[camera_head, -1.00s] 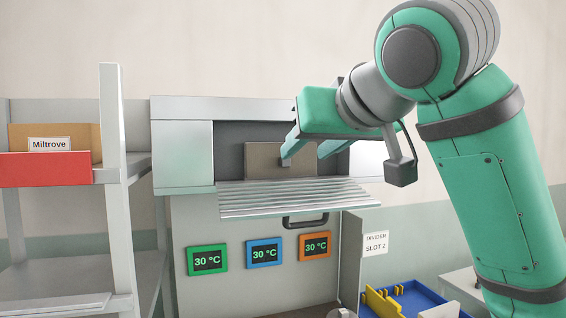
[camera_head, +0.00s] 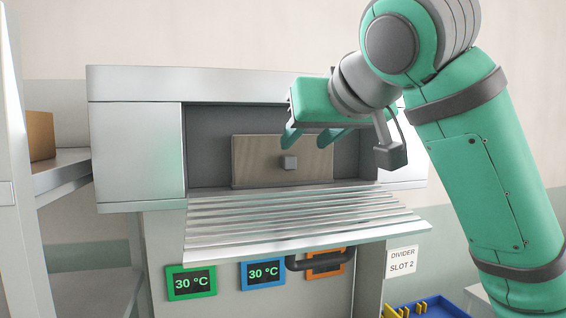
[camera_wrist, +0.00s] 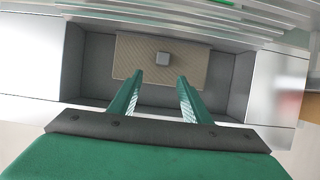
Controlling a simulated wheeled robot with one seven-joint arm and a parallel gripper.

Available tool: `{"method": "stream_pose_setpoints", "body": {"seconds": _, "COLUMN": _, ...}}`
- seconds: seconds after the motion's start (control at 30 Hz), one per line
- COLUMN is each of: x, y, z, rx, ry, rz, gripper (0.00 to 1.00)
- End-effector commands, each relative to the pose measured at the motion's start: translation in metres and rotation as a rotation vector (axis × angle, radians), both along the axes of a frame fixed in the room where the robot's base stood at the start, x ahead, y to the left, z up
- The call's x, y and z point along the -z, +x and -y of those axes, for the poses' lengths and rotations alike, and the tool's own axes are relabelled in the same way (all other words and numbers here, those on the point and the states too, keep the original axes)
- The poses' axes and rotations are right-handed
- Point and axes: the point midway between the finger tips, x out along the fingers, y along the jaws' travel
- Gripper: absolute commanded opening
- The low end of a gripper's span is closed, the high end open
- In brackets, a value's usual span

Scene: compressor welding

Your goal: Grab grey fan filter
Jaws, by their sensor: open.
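My gripper (camera_head: 304,141) is open and empty, in front of the recess at the filter's upper right. In the wrist view both fingers of my gripper (camera_wrist: 160,77) point at the panel, with a gap between them. I cannot tell the distance to the knob.
A ribbed metal flap (camera_head: 300,223) juts out below the recess. Below it are a dark handle (camera_head: 320,262) and coloured temperature displays (camera_head: 262,273). A shelf (camera_head: 68,178) stands at the left. A blue tray (camera_head: 447,304) with yellow dividers is at the lower right.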

Motion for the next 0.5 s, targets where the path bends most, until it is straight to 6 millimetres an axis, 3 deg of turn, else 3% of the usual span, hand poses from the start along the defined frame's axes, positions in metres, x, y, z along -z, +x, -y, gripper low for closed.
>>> {"method": "stream_pose_setpoints", "body": {"seconds": 0.1, "x": 0.007, "y": 0.015, "z": -0.004, "rx": 0.002, "ry": 0.001, "rz": -0.001, "gripper": 0.44}}
{"method": "stream_pose_setpoints", "body": {"seconds": 0.5, "x": 0.024, "y": 0.044, "z": -0.018, "rx": 0.000, "ry": -0.001, "rz": -0.001, "gripper": 0.44}}
